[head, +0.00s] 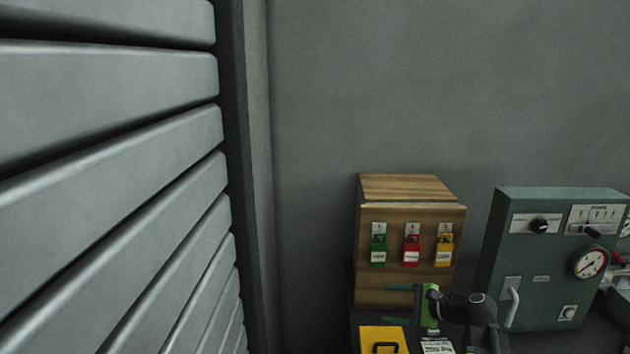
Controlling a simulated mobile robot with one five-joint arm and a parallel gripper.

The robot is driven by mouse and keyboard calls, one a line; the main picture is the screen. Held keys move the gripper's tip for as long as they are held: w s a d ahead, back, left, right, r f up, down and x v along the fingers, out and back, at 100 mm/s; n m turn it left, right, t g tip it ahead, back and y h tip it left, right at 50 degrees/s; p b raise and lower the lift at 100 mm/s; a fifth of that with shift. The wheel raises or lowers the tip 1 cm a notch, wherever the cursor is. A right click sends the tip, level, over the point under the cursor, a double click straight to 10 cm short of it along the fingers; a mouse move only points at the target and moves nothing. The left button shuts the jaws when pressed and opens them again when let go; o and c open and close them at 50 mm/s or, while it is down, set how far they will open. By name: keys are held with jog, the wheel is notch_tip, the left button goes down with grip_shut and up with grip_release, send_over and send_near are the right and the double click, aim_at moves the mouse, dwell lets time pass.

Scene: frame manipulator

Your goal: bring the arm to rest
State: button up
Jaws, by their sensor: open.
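My gripper (390,303) is low in the head view, pointing left. Its two dark green fingers are apart, with no object visible between them. Behind them is a bright green part, joined to my black arm, which comes up from the bottom edge. In the picture the gripper overlaps the lower front of a wooden cabinet (375,272). I cannot tell how far it is from the cabinet face. The lower arm is cut off by the frame edge.
The cabinet carries green (378,251), red (411,250) and yellow (444,250) padlocks. A yellow box (370,336) with a black handle is below. A green panel (535,270) with a gauge (591,262) stands right. A grey slatted shutter (110,150) fills the left.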

jog(key=s+a+f+n+g+h+b, duration=0.25)
jog(key=s+a+f+n, duration=0.2)
jog(key=a+f, duration=0.3)
jog(key=s+a+f+n+g+h+b, duration=0.1)
jog(key=s+a+f+n+g, duration=0.3)
jog(key=a+f, duration=0.4)
jog(key=s+d+f+n+g+h, duration=0.2)
jog(key=s+d+n+h, duration=0.3)
jog(key=d+n, duration=0.3)
jog(key=shift+d+f+h, duration=0.2)
jog(key=shift+f+h, duration=0.05)
jog(key=shift+h, duration=0.5)
jog(key=shift+w, duration=0.1)
